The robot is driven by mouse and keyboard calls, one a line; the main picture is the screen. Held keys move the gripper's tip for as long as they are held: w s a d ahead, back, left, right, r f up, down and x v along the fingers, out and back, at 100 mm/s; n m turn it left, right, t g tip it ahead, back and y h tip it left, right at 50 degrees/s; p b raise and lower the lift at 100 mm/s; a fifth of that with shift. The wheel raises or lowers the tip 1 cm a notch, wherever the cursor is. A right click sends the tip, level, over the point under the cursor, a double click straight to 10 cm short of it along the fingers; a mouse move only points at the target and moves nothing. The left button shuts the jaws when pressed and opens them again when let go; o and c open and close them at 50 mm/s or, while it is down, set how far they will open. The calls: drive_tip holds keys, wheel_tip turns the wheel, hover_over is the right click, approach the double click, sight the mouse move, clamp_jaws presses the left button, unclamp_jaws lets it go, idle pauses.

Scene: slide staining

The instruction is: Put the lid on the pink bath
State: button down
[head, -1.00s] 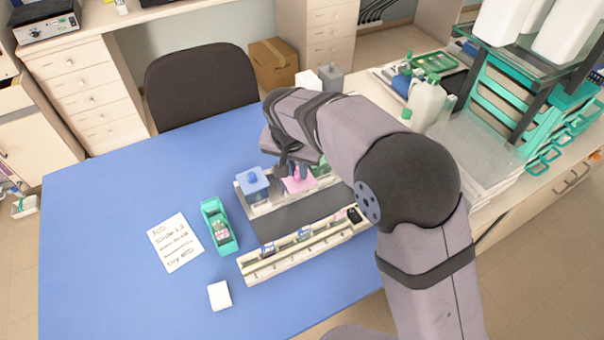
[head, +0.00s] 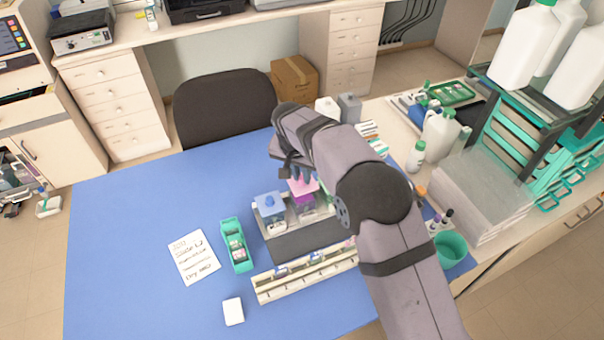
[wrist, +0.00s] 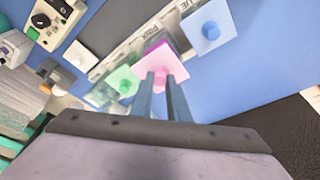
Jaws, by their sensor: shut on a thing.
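My gripper (head: 300,177) is shut on the pink lid (head: 303,188), its fingers pointing down onto it. In the head view the lid is over the pink bath (head: 305,204), whose purple-pink contents show just below it. I cannot tell whether the lid touches the rim.
A cream slide rack (head: 305,277) lies in front of the baths. A green slide holder (head: 236,246), a handwritten note (head: 194,256) and a white block (head: 233,311) are to the left. A teal cup (head: 450,248) stands right of my arm. The left of the blue mat is clear.

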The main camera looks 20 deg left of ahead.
sight(301, 182)
drive_tip(key=shift+f+b, duration=1.2)
drive_tip(key=shift+f, duration=0.65)
drive_tip(key=shift+f, duration=0.25)
drive_tip(key=c, duration=1.6)
unclamp_jaws()
drive_tip(key=shift+b+v, duration=1.7)
drive_tip(key=shift+v, duration=2)
